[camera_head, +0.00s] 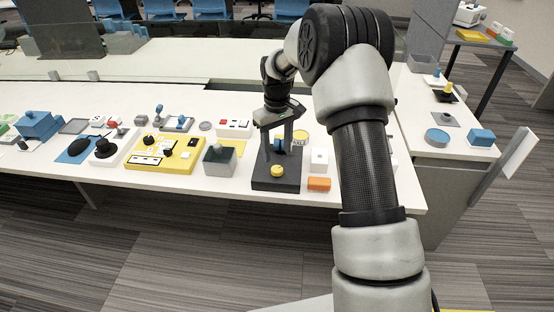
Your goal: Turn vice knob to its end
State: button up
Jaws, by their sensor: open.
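A dark block-like fixture, which looks like the vice (276,184), stands near the front edge of the white table. A round yellow knob (277,171) sits on its front part. A small blue part (278,146) shows behind the knob; I cannot tell whether it belongs to the vice. My gripper (277,149) points down over the rear of the vice, its fingers apart on either side of the blue part. It looks empty, and I cannot tell whether the fingers touch anything. My arm hides the table to the right.
Several other devices line the table further left.

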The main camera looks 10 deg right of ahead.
notch_tip(320, 180, up, 11)
jog(key=p, duration=0.1)
jog(key=shift+f, duration=0.15)
dwell(0.4)
